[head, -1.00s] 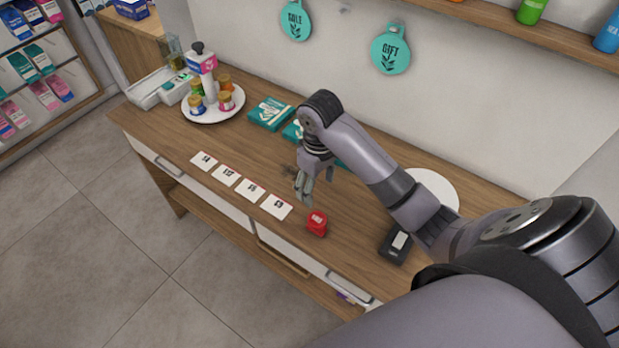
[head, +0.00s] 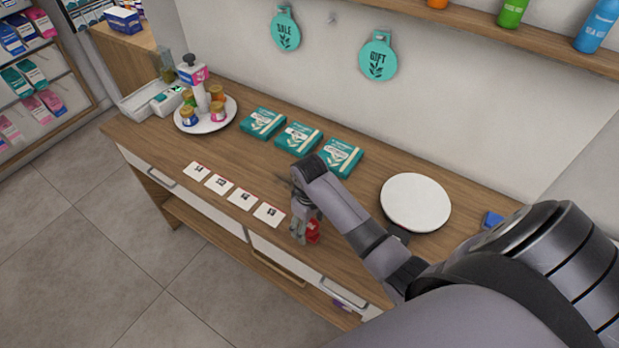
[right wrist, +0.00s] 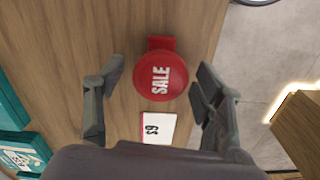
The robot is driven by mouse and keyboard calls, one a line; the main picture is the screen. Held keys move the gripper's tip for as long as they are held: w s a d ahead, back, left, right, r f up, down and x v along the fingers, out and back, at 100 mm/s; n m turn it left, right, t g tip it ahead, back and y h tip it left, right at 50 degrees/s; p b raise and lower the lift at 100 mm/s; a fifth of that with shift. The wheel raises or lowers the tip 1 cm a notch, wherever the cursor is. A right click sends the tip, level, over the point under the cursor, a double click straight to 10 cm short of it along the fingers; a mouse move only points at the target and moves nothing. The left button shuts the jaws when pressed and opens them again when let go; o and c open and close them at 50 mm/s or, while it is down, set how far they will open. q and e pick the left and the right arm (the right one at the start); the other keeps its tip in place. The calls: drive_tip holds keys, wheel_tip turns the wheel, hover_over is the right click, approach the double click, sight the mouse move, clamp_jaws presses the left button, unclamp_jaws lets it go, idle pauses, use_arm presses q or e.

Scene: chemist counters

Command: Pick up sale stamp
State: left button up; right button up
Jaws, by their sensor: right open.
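The sale stamp (right wrist: 162,77) is red with a round top marked SALE. In the right wrist view it stands on the wooden counter between the two spread fingers of my right gripper (right wrist: 152,92), with a gap on both sides. In the head view my right gripper (head: 299,236) hangs down at the stamp (head: 313,231) and hides part of it. The gripper is open and holds nothing. My left gripper is not in view.
A row of white price cards (head: 243,198) lies left of the stamp. Teal boxes (head: 298,137) and a round white plate (head: 415,202) are further back on the counter (head: 230,160). The counter's front edge is close to the stamp.

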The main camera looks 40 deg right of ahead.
drive_tip(key=shift+f, duration=1.2)
drive_tip(key=shift+c, duration=0.3)
drive_tip(key=c, duration=0.9)
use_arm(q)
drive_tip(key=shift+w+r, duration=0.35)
use_arm(e)
drive_tip(key=c, duration=0.3)
